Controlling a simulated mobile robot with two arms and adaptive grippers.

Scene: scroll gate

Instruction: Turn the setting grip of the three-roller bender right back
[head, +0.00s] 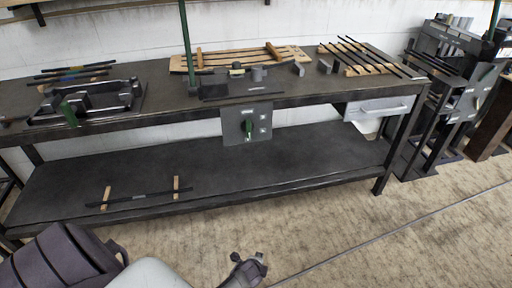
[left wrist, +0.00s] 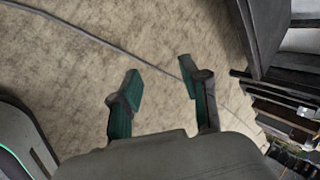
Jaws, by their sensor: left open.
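A grey panel (head: 262,112) hangs at the front edge of the workbench, in the middle. A dark green grip (head: 248,126) sits on it, roughly upright, among small pale marks too small to read. Above it on the bench top are a dark plate (head: 222,91) and small grey cylinders (head: 257,74), which look like the rollers of the bender. My left gripper (head: 246,268) is low at the bottom of the head view, in front of the bench and well away from the grip. In the left wrist view its fingers (left wrist: 160,80) are apart and empty over the floor. My right gripper is not in view.
A dark machine (head: 460,75) stands at right. The beige floor (head: 350,235) in front is clear except a thin line.

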